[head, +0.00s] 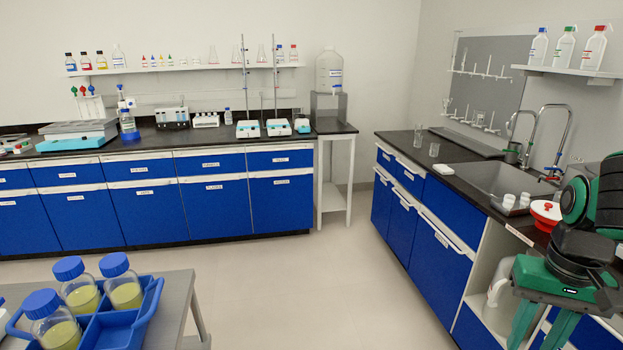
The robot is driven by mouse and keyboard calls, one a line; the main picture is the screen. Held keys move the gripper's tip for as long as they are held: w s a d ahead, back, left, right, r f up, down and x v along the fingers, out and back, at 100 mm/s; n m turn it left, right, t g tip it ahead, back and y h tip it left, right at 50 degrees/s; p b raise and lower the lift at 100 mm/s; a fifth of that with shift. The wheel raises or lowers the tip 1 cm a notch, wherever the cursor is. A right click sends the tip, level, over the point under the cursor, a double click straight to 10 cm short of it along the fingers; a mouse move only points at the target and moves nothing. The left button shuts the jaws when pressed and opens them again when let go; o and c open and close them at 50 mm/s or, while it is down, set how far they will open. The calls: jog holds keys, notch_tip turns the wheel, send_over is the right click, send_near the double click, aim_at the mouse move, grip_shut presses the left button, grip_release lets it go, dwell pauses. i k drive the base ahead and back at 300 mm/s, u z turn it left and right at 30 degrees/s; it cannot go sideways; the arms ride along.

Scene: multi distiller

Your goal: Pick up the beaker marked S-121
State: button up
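Two clear glass beakers stand on the black sink counter at the right, left of the sink: one farther back (418,140) and one nearer (434,149). They are too small to read a marking, so I cannot tell whether either is S-121. My gripper (539,338), green and black, is at the lower right, in front of the sink cabinets and well away from these beakers. Its two green fingers point down and are apart, with nothing seen between them. The fingertips reach the bottom edge of the view.
The sink (490,180) has tall taps; small white items and a red-and-white container (546,214) sit near my arm. A blue crate (120,325) with yellow-filled bottles is on a grey table at lower left. The back bench (170,137) holds instruments. The middle floor is clear.

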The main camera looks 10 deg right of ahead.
aim_at(434, 149)
jog(key=i, duration=3.35)
jog(key=z, duration=1.05)
jog(key=i, duration=0.5)
jog(key=z, duration=0.1)
